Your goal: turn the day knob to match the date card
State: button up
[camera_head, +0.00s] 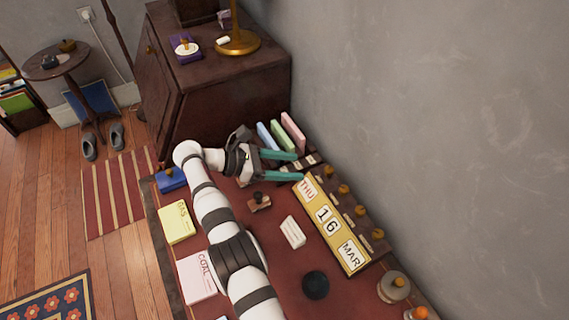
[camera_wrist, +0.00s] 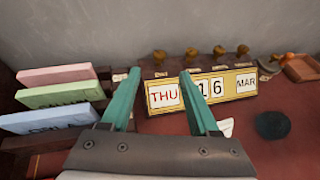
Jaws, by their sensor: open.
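The yellow-framed calendar (camera_head: 331,247) stands on the desk by the wall and reads THU, 16, MAR; it also shows in the wrist view (camera_wrist: 211,109). Several brass knobs line its dark top behind the windows. The knob nearest the THU window (camera_head: 328,171) shows in the wrist view (camera_wrist: 159,57) beyond and between my fingers. My gripper (camera_head: 299,166) is open and empty, with teal fingers pointing at the THU end, apart from the knobs. A small white card (camera_head: 292,231) lies in front of the calendar; its writing is too small to read.
Pink, green and blue books (camera_wrist: 60,97) stand left of my gripper. A dark round object (camera_head: 316,285), a wooden stamp (camera_head: 259,202) and a grey lidded pot (camera_head: 393,287) are on the desk. The wall (camera_head: 430,120) rises close behind the calendar.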

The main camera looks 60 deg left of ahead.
aim_at(328, 170)
jog(key=shift+v, duration=1.2)
notch_tip(328, 170, up, 4)
jog(key=n+t+y, duration=0.3)
jog(key=y, duration=0.1)
jog(key=s+d+f+n+g+y, duration=0.3)
jog(key=d+n+g+y, duration=0.1)
jog(key=d, duration=0.5)
jog(key=x, duration=1)
jog(key=r+x, duration=0.1)
jog(key=x, duration=0.4)
jog(key=shift+w, duration=0.55)
grip_shut()
